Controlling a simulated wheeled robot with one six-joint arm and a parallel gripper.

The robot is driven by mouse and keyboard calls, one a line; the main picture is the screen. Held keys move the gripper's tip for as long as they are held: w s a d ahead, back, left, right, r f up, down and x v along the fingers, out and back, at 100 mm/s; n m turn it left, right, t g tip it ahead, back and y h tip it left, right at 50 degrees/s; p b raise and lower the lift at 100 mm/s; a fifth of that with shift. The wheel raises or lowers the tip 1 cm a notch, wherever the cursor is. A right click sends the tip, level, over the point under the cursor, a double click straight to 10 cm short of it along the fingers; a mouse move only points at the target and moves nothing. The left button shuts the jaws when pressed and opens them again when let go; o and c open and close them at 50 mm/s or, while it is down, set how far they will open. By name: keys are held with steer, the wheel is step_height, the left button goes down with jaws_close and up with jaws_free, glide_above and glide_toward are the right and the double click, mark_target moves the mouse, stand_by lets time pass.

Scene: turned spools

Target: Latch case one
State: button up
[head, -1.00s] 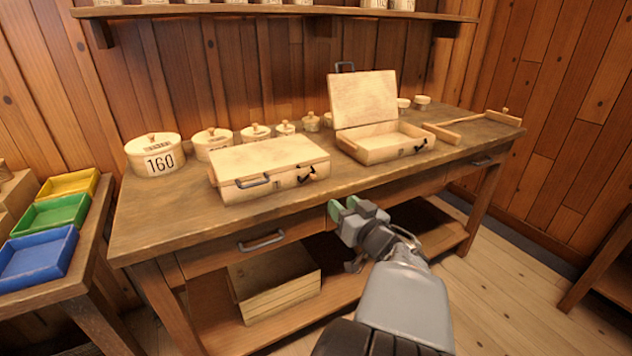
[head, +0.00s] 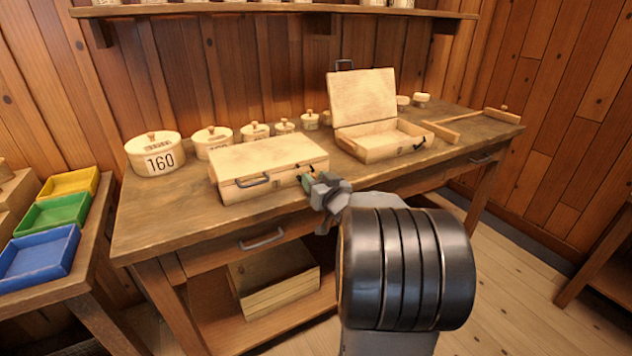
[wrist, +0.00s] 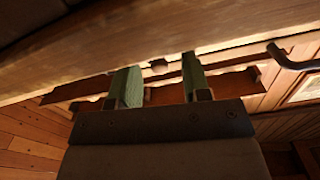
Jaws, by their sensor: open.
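A pale wooden case (head: 262,156) with its lid down lies on the workbench. Its grey handle (head: 255,182) is on the front, left of my gripper. A dark latch sits at its front right and is now mostly hidden behind my gripper. I cannot read which case is case one. A second case (head: 362,98) stands to the right with its lid raised. My gripper (head: 309,182) is at the closed case's front, by the latch; I cannot tell if it touches. In the wrist view, its green fingers (wrist: 159,84) are apart, with nothing clearly held between them.
The workbench (head: 160,215) has a drawer handle (head: 262,240) below the closed case. A wooden tool (head: 460,124) lies at the right. Yellow, green and blue trays (head: 40,255) stand on the left table.

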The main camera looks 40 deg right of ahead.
mark_target(301, 165)
jaws_close()
stand_by(0.5)
steer(key=shift+r+n, duration=0.1)
steer(key=shift+n, duration=0.2)
steer(key=n+b, duration=0.1)
steer(key=n, duration=0.1)
steer(key=n+b, duration=0.1)
steer(key=r+n+b, duration=0.1)
steer(key=n, duration=0.1)
steer(key=shift+a+r+n, duration=0.1)
steer(key=shift+a+n, duration=0.2)
steer(key=shift+a, duration=0.05)
steer(key=n+b, duration=0.1)
steer(key=n, duration=0.1)
steer(key=a+n+b, duration=0.1)
steer(key=n, duration=0.1)
steer(key=r+n+b, duration=0.1)
steer(key=n, duration=0.1)
steer(key=shift+w+a+r+b, duration=0.1)
steer(key=shift+w+a+b, duration=0.05)
steer(key=shift+b, duration=0.15)
steer(key=shift+r, duration=0.1)
